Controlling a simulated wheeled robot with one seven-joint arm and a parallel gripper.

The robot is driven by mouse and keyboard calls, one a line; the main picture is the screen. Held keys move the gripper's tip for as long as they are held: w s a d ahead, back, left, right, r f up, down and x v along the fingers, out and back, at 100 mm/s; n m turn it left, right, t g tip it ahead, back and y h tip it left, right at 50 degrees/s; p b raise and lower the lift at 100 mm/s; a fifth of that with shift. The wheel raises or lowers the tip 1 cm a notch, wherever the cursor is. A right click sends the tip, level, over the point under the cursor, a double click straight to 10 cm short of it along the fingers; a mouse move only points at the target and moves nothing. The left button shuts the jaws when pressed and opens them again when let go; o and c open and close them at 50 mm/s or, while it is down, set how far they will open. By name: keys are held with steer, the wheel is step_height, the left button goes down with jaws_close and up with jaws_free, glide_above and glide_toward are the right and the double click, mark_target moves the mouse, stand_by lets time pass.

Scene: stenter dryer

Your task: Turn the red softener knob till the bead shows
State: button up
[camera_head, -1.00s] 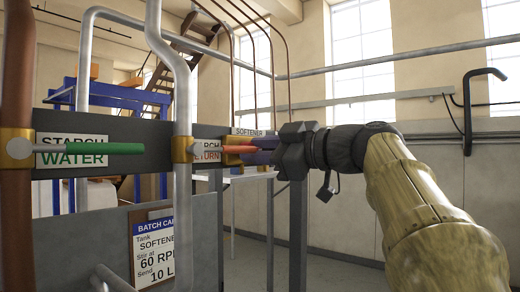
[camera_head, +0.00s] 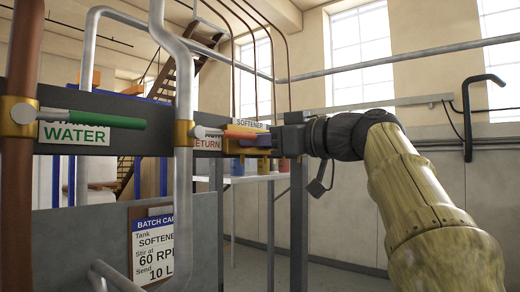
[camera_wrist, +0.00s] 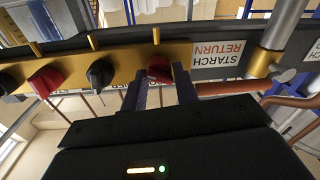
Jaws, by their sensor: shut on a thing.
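The red knob (camera_wrist: 160,68) sits on the brass-coloured strip (camera_wrist: 215,84) in the wrist view. My gripper (camera_wrist: 161,85) is shut on it, with one dark finger on each side. A brass peg (camera_wrist: 156,36) stands beside the knob. I cannot make out a bead in either view.
A black knob (camera_wrist: 100,73) and another red knob (camera_wrist: 45,80) sit along the same strip. An orange-red lever (camera_head: 242,132) and a green lever (camera_head: 95,121) stick out from pipes. A grey vertical pipe (camera_head: 183,215) stands left of my gripper.

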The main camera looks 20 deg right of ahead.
steer(key=m, duration=0.8)
steer(key=m+h+p, duration=0.1)
steer(key=m, duration=0.7)
steer(key=m+t+p, duration=0.1)
steer(key=m, duration=0.8)
steer(key=shift+w+f+h, duration=0.1)
steer(key=shift+f+h, duration=0.1)
steer(key=shift+h, duration=0.1)
steer(key=m+p, duration=0.2)
steer(key=m, duration=0.1)
steer(key=shift+m, duration=0.4)
steer(key=shift+f+m+h+p, duration=0.1)
steer(key=shift+m+h+p, duration=0.25)
steer(key=shift+m, duration=1.55)
steer(key=o, duration=0.9)
steer(key=shift+a, duration=0.1)
